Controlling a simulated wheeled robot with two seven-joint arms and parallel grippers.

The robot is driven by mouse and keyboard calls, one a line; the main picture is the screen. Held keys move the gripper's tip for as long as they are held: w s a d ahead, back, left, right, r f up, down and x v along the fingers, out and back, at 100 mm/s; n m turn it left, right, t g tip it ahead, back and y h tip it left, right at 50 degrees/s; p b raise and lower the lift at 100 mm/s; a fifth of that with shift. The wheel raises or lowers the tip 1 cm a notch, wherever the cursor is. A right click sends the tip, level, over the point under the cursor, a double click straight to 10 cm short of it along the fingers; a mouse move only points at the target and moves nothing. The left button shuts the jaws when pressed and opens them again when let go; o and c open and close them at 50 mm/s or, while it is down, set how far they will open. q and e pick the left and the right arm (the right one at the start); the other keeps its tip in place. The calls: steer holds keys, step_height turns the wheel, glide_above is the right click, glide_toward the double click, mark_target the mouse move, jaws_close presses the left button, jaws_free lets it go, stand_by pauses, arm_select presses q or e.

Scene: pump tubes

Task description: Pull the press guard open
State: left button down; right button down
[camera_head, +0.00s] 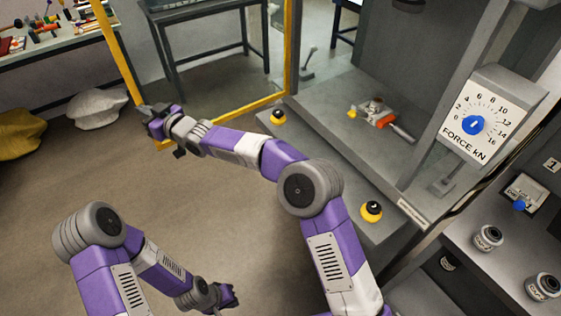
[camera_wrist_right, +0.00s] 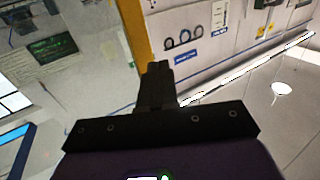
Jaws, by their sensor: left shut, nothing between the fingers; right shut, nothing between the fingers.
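The press guard is a clear panel in a yellow frame (camera_head: 232,119). Its right post meets the press's left front corner, and the panel stands swung out to the left, leaving the press bed (camera_head: 345,112) uncovered. My right gripper (camera_head: 150,112) is shut and empty at the guard's lower left corner, by its left post. In the right wrist view the shut fingers (camera_wrist_right: 157,72) lie beside the yellow post (camera_wrist_right: 134,40); I cannot tell whether they touch it. My left gripper (camera_head: 228,297) is shut and empty, low over the floor, away from the guard.
A force dial (camera_head: 473,124) sits on the press's right column. Two yellow-and-black buttons (camera_head: 278,117) (camera_head: 371,211) are on the front ledge. An orange-handled tool (camera_head: 385,122) lies on the bed. White and yellow sacks (camera_head: 98,107) (camera_head: 20,135) lie at left. The floor between is clear.

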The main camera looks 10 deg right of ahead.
arm_select(q)
steer(key=shift+a, duration=0.1)
arm_select(e)
steer(key=shift+w+a, duration=0.15)
steer(key=shift+w, duration=0.1)
stand_by(0.5)
